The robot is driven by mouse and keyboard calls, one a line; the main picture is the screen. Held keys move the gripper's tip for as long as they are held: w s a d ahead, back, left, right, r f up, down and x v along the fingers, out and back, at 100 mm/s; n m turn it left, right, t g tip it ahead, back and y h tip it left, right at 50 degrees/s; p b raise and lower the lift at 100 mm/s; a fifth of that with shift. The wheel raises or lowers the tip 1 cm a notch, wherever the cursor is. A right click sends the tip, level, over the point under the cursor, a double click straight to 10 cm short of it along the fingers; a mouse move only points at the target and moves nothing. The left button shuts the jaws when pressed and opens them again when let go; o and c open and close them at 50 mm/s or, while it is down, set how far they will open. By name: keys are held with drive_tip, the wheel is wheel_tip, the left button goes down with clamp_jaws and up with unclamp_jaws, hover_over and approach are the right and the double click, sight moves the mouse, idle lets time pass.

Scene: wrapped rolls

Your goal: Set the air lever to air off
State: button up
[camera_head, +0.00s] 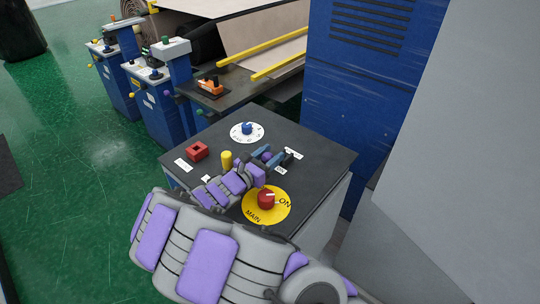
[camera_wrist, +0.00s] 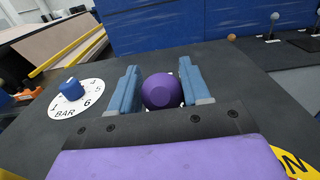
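The air lever shows as a round purple knob (camera_head: 266,156) on the dark top of the control box. In the wrist view the purple knob (camera_wrist: 162,91) sits between the two blue fingers of my gripper (camera_wrist: 161,86). The fingers stand close on either side of it; I cannot tell whether both press on it. In the head view my gripper (camera_head: 270,160) reaches over the box top at the knob. White labels (camera_head: 293,153) lie just right of it, their print too small to read. The lever's shaft and base are hidden.
A blue knob on a white BAR dial (camera_head: 248,129) stands behind. A red block (camera_head: 197,151) and yellow post (camera_head: 227,160) are left. A red MAIN knob (camera_head: 266,199) on a yellow disc is in front. A blue cabinet (camera_head: 352,100) rises behind right.

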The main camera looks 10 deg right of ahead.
clamp_jaws()
drive_tip(key=shift+r, duration=0.2)
